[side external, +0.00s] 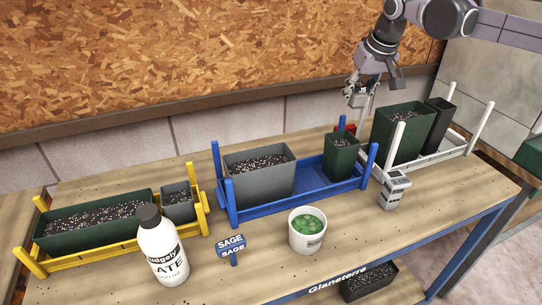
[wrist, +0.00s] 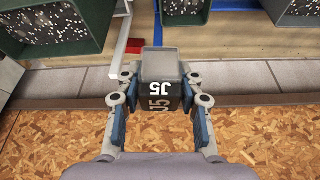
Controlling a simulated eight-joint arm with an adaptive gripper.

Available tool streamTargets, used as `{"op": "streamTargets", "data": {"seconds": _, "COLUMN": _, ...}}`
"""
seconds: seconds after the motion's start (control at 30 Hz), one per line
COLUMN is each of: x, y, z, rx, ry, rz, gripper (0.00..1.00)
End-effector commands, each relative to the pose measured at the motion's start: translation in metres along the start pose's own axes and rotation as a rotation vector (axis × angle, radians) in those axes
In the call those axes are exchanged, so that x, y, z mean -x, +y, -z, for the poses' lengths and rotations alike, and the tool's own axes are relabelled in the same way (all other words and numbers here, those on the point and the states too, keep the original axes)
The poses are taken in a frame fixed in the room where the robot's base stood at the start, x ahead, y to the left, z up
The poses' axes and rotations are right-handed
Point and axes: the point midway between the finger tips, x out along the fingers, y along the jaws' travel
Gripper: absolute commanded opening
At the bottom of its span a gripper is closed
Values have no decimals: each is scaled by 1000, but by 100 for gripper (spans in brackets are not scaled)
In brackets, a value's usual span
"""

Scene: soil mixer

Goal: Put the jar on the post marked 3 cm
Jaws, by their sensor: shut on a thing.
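A small grey container marked J5 (wrist: 160,66), which I take to be the jar, sits between the two blue-padded fingers of my gripper (wrist: 157,112) in the wrist view. My gripper is shut on it. In the side external view my gripper (side external: 359,88) holds it in the air behind the blue and white racks, near the back wall. Upright posts stand at the rack corners: a white post (side external: 393,146), a blue post (side external: 217,163) and a yellow post (side external: 193,178) are among them. I can read no 3 cm mark on any post.
A blue rack (side external: 255,211), a yellow rack (side external: 110,244) and a white rack (side external: 440,154) hold soil-filled planters. A white bottle (side external: 163,250), SAGE sign (side external: 231,244), white tub (side external: 307,231) and grey device (side external: 394,190) stand in front. A red object (wrist: 135,45) lies near the back edge.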

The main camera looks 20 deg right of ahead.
Motion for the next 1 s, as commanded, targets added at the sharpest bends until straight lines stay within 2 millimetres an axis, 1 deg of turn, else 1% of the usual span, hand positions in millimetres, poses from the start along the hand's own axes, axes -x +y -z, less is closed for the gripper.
{"op": "streamTargets", "data": {"seconds": 0.03, "x": 10, "y": 8, "z": -10, "rx": 6, "ry": 0, "rz": 3, "gripper": 5}}
{"op": "streamTargets", "data": {"seconds": 0.2, "x": 36, "y": 29, "z": -41, "rx": 30, "ry": 2, "rz": 13, "gripper": 5}}
{"op": "streamTargets", "data": {"seconds": 0.37, "x": 56, "y": 50, "z": -74, "rx": 51, "ry": 4, "rz": 21, "gripper": 5}}
{"op": "streamTargets", "data": {"seconds": 0.5, "x": 69, "y": 74, "z": -106, "rx": 65, "ry": 4, "rz": 26, "gripper": 5}}
{"op": "streamTargets", "data": {"seconds": 0.57, "x": 72, "y": 86, "z": -120, "rx": 69, "ry": 4, "rz": 29, "gripper": 5}}
{"op": "streamTargets", "data": {"seconds": 0.7, "x": 78, "y": 120, "z": -152, "rx": 73, "ry": 5, "rz": 30, "gripper": 5}}
{"op": "streamTargets", "data": {"seconds": 0.8, "x": 79, "y": 137, "z": -168, "rx": 76, "ry": 7, "rz": 31, "gripper": 5}}
{"op": "streamTargets", "data": {"seconds": 0.9, "x": 80, "y": 147, "z": -179, "rx": 80, "ry": 9, "rz": 34, "gripper": 5}}
{"op": "streamTargets", "data": {"seconds": 1.0, "x": 80, "y": 152, "z": -185, "rx": 83, "ry": 10, "rz": 34, "gripper": 5}}
